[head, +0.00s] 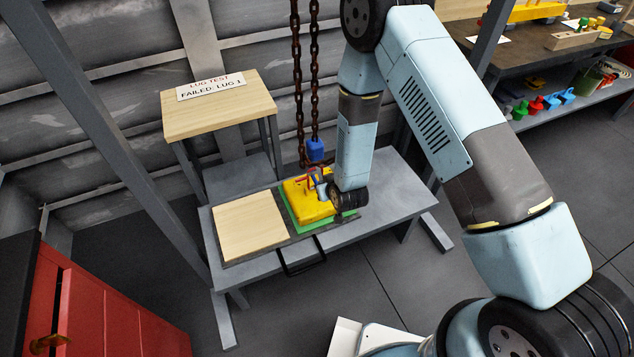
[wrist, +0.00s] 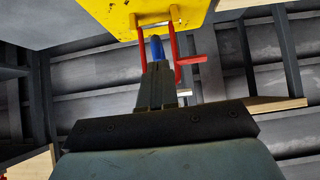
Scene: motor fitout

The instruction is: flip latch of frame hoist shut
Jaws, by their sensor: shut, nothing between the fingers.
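The yellow frame (head: 306,205) sits on a green pad on the bench, and its yellow underside or edge (wrist: 140,15) shows at the top of the wrist view. Red upright parts stand on it (head: 309,179). In the wrist view a red bracket with a side arm (wrist: 179,60), which looks like the latch, is just right of my fingers. My gripper (wrist: 155,68) is shut and empty, its fingers close beside the red bracket; I cannot tell whether they touch. In the head view my wrist hides part of the frame's right side.
Two rusty chains (head: 299,80) hang down to a blue block (head: 315,149) above the frame. A bare wooden pad (head: 250,226) lies left on the grey bench (head: 380,180). A wooden stand with a "LUG TEST FAILED: LUG 1" sign (head: 211,86) rises behind. A red cabinet (head: 100,315) is front left.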

